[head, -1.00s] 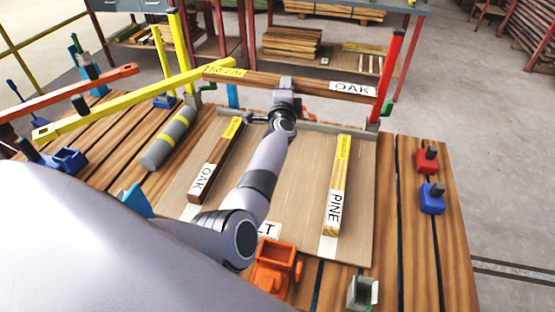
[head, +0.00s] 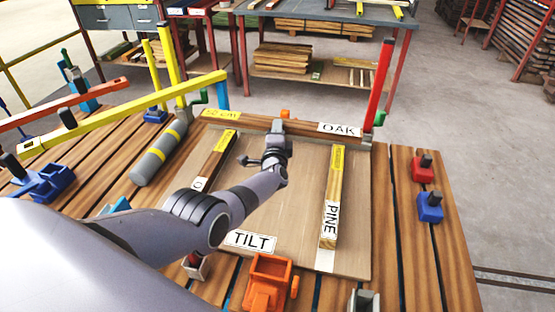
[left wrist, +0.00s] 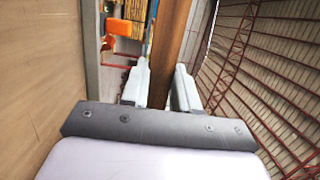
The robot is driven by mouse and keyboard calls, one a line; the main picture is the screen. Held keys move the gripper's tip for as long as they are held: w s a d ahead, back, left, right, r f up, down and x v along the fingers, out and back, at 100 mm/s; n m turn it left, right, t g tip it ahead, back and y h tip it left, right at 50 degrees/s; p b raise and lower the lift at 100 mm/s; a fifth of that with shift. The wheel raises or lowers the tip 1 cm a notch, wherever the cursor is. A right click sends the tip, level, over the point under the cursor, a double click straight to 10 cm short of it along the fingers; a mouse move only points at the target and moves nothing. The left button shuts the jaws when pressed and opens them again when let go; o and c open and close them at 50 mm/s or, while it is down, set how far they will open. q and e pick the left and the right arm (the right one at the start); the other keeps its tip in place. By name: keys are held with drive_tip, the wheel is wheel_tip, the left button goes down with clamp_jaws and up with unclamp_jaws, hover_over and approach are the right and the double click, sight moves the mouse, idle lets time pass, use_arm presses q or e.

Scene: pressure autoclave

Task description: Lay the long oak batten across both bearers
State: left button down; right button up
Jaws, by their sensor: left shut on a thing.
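The long oak batten (head: 300,129), with a yellow 50 cm label and a white OAK label, runs left to right past the far ends of both bearers in the head view. My left gripper (head: 278,126) is shut on it near its middle. In the left wrist view the batten (left wrist: 170,40) stands between the two gripper fingers (left wrist: 160,78). The left bearer (head: 217,160) and the PINE-labelled right bearer (head: 334,195) lie apart on the pale board. I cannot tell whether the batten touches anything beneath it. My right gripper is out of view.
The pale board (head: 285,205) carries a TILT label (head: 250,240). A red post (head: 380,85) stands at its far right. A yellow bar (head: 130,105) and a grey cylinder (head: 158,153) are at left. An orange clamp (head: 268,283) is at the front.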

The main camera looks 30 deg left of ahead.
use_arm(q)
wheel_tip(320, 180, down, 9)
drive_tip(key=b, duration=0.7)
drive_tip(key=shift+w+r+b, duration=0.1)
drive_tip(key=shift+r+b, duration=0.05)
drive_tip(key=shift+b, duration=0.15)
drive_tip(key=shift+f, duration=0.2)
drive_tip(key=shift+f+b, duration=0.15)
drive_tip(key=shift+b, duration=0.2)
drive_tip(key=c, duration=0.8)
unclamp_jaws()
drive_tip(key=shift+f, duration=0.1)
drive_tip(key=shift+c, duration=0.2)
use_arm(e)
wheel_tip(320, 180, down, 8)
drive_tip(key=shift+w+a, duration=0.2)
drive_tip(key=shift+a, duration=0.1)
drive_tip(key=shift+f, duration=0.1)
